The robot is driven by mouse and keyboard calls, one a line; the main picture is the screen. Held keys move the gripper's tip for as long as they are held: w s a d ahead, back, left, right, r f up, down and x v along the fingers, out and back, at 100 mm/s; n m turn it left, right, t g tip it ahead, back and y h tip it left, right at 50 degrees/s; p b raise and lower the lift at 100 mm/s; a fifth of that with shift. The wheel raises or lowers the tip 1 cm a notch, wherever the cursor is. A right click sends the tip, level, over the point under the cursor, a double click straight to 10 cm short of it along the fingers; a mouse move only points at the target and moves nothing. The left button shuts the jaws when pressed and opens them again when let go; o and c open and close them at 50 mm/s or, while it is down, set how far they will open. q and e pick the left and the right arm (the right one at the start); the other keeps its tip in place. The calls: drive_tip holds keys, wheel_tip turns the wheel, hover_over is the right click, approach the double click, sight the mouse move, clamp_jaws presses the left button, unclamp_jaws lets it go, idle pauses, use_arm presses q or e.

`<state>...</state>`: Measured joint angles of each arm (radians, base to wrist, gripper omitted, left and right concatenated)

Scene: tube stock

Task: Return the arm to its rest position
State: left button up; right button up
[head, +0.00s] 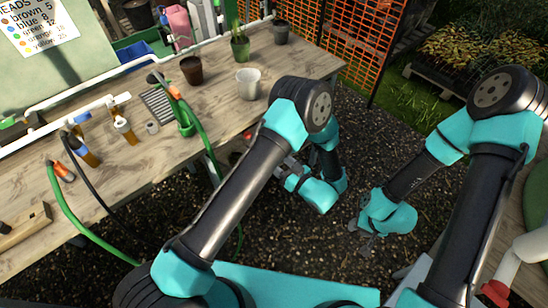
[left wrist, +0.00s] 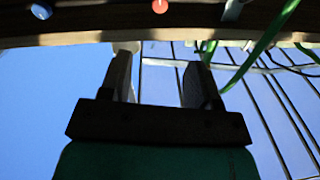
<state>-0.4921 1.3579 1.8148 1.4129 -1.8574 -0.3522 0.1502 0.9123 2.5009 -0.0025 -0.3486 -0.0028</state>
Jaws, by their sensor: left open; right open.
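My left arm comes in from the lower left in the head view and folds down at its elbow. Its gripper (head: 284,168) hangs beside the bench's front edge, small and partly hidden by the arm. In the left wrist view the two fingers of my left gripper (left wrist: 160,75) stand apart with nothing between them. My right arm comes in from the right and bends down. My right gripper (head: 366,238) hangs over the dark gravel, open and empty, near the middle right of the head view.
A wooden bench (head: 120,180) fills the left. It bears a white pot (head: 248,83), a brown pot (head: 191,70), a green hose (head: 207,150) and white piping. Gravel (head: 350,120) lies clear beyond the arms. An orange mesh fence (head: 350,35) stands behind. A round table edge shows at the right.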

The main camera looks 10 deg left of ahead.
use_arm(q)
drive_tip(key=shift+s+d, duration=0.15)
drive_tip(key=shift+d, duration=0.05)
idle(0.4)
drive_tip(key=w+a+f+m+g+h, duration=0.2)
drive_tip(key=a+f+m+h, duration=0.2)
drive_tip(key=a+f+h, duration=0.55)
drive_tip(key=s+a+m+g+h, duration=0.1)
drive_tip(key=s+a+g+h, duration=0.2)
drive_tip(key=s, duration=0.5)
drive_tip(key=s+a+m+g+h, duration=0.2)
drive_tip(key=s+a+g+h, duration=0.1)
drive_tip(key=s+h, duration=0.3)
drive_tip(key=s+g, duration=0.1)
drive_tip(key=s, duration=0.1)
drive_tip(key=shift+s+a+r+g, duration=0.3)
drive_tip(key=shift+s+g, duration=0.1)
